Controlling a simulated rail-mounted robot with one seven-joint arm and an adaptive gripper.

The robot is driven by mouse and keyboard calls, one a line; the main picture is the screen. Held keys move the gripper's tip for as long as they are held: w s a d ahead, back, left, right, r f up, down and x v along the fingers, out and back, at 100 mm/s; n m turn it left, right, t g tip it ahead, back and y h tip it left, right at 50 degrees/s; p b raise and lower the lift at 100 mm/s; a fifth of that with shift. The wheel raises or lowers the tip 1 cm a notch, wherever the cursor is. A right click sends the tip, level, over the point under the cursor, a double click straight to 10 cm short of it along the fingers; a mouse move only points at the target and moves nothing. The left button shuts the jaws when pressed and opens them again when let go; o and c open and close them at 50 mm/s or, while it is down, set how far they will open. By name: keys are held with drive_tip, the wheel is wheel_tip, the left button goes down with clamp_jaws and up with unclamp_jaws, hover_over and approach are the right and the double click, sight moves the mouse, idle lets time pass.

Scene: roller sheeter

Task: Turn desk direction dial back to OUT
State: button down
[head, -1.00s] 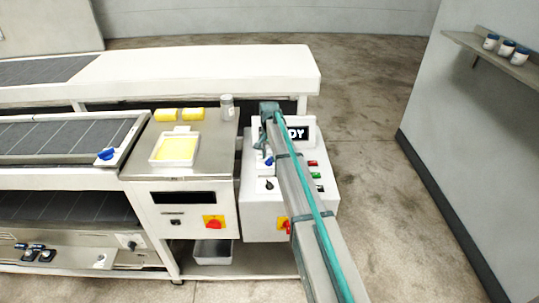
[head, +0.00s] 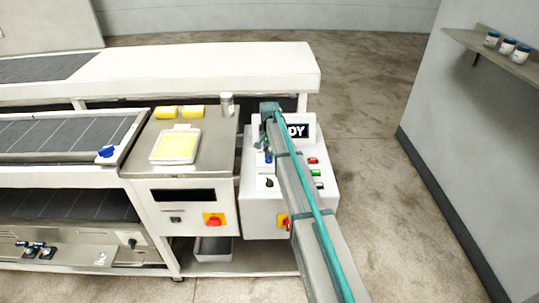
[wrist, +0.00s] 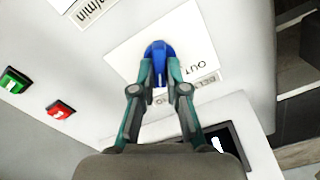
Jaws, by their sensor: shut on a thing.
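The blue direction dial (wrist: 158,52) sits on a white label plate on the desk's sloped face. In the wrist view the word OUT (wrist: 198,65) is printed upside down to the right of the dial. My gripper (wrist: 160,75) is shut on the dial, one teal finger on each side. The fingers cover part of the plate, so other wording near the dial is partly hidden. Which word the dial points at is unclear. In the head view the white control desk (head: 259,207) stands under my arm, which hides much of its panel.
A green button (wrist: 13,80) and a red button (wrist: 60,109) lie left of the dial in the wrist view. A dark display (wrist: 232,143) is below right. In the head view a black knob (head: 269,183) and a red-yellow switch (head: 214,220) are nearby.

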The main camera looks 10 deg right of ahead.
drive_tip(key=shift+n, duration=0.3)
drive_tip(key=shift+f+n+b, duration=0.15)
drive_tip(key=shift+n+b, duration=0.65)
drive_tip(key=shift+n, duration=0.1)
drive_tip(key=n+b, duration=0.1)
drive_tip(key=n, duration=0.2)
drive_tip(key=shift+a+n+b, duration=0.15)
drive_tip(key=shift+n+b, duration=0.15)
drive_tip(key=shift+b, duration=0.05)
drive_tip(key=n+b, duration=0.1)
drive_tip(key=n, duration=0.4)
drive_tip(key=shift+a+n+b, duration=0.1)
drive_tip(key=shift+n+b, duration=0.2)
drive_tip(key=shift+b, duration=0.1)
drive_tip(key=c, duration=1.2)
unclamp_jaws()
wheel_tip(320, 180, up, 12)
drive_tip(key=shift+r, duration=0.15)
